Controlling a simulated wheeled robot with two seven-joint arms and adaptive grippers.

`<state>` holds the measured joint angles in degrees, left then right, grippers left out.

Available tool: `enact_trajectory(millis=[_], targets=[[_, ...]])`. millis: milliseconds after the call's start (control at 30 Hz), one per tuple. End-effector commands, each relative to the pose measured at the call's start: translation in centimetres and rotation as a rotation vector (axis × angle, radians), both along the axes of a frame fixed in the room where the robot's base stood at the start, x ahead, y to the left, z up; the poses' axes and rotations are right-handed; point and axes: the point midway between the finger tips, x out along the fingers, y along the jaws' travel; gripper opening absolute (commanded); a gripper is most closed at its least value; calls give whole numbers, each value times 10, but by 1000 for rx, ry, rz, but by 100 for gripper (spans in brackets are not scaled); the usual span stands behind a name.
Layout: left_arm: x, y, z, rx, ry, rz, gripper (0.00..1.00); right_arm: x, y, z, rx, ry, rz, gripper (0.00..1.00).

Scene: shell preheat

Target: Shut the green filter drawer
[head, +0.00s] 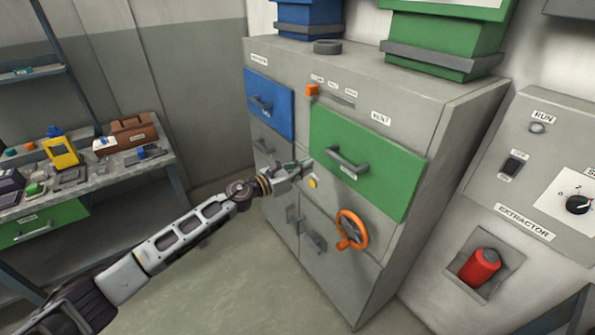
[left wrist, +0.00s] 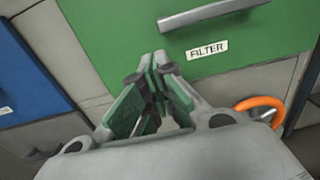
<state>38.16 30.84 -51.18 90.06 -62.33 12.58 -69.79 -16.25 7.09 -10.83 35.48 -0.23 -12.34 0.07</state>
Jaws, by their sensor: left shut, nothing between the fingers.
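The green filter drawer (head: 385,165) is in the upper right of the grey cabinet's front in the head view, with a grey bar handle (head: 347,162). It fills the top of the left wrist view (left wrist: 130,35), where its label (left wrist: 207,49) reads FILTER. I cannot tell from these views how far it stands out. My left gripper (head: 306,168) is shut and empty, at the drawer's lower left edge, left of the handle. In the left wrist view its fingertips (left wrist: 158,58) are close below the drawer front; contact is unclear. My right gripper is not in view.
The grey cabinet (head: 440,105) also has a blue drawer (head: 270,102), an orange slider knob (head: 312,90) and an orange handwheel (head: 352,230). A cluttered bench (head: 100,180) stands left, with open floor between.

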Motion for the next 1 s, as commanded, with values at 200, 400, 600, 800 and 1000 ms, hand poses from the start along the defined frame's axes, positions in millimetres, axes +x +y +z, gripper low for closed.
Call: enact_trajectory(millis=[200, 400, 600, 800, 1000], targets=[[-11, 16, -1, 0, 1, 1, 0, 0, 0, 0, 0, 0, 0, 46], [-16, 23, -1, 1, 1, 0, 0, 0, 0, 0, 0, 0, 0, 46], [-17, 23, 0, 0, 0, 0, 0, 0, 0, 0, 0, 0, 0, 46], [-16, 23, 0, 0, 0, 0, 0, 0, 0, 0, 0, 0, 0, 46], [-16, 23, 0, -6, 8, 0, 0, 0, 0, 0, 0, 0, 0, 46]])
